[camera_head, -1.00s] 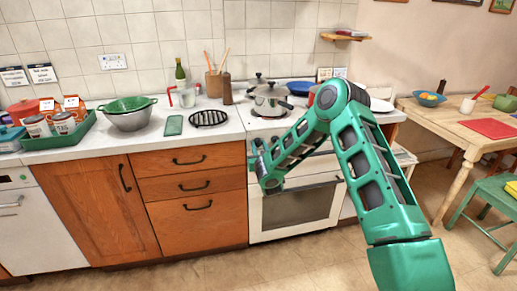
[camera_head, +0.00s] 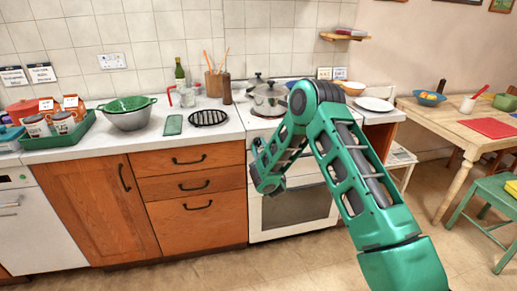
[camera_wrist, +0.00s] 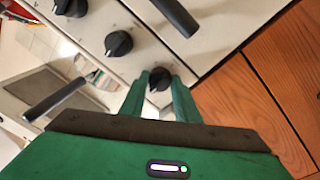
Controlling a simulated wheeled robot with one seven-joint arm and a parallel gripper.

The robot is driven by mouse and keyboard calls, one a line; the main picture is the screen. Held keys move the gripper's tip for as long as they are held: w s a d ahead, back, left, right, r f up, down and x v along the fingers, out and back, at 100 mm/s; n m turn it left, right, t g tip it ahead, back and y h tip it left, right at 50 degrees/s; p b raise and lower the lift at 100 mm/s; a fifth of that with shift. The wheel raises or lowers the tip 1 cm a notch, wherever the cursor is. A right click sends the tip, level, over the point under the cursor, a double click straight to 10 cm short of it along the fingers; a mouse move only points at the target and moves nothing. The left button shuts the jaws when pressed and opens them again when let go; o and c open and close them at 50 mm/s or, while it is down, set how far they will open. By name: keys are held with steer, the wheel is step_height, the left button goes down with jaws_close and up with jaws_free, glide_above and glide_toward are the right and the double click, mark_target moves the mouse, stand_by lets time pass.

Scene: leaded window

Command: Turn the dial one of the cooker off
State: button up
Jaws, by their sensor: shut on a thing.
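The cooker (camera_head: 320,217) is white, with an oven door, and stands right of the wooden drawers. In the wrist view its pale panel carries a row of black dials, among them a middle dial (camera_wrist: 118,43) and a farther dial (camera_wrist: 70,7). The end dial (camera_wrist: 158,82), closest to the wooden fronts, sits between my fingertips. My gripper (camera_wrist: 160,80) is shut on this dial. No number on it is readable. In the head view my gripper (camera_head: 256,149) is at the cooker's left front edge, and my arm hides much of the panel.
A steel pot (camera_head: 270,100) stands on the hob. Wooden drawers (camera_head: 192,186) adjoin the cooker. The floor in front is clear.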

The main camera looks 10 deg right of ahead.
steer(key=shift+r, duration=0.1)
stand_by(0.3)
steer(key=o, duration=1)
steer(key=shift+o, duration=0.2)
steer(key=shift+s+f, duration=0.2)
steer(key=shift+s, duration=0.15)
steer(key=shift+s+d, duration=0.1)
steer(key=shift+s, duration=0.95)
steer(key=shift+s+f, duration=0.2)
steer(key=shift+s, duration=0.05)
glide_toward(260, 145)
steer(key=shift+s+a+r, duration=0.15)
steer(key=shift+s+r, duration=0.05)
steer(key=shift+s, duration=0.35)
steer(key=shift+s+a+r, duration=0.15)
steer(key=shift+s+a, duration=0.05)
steer(key=shift+s, duration=0.35)
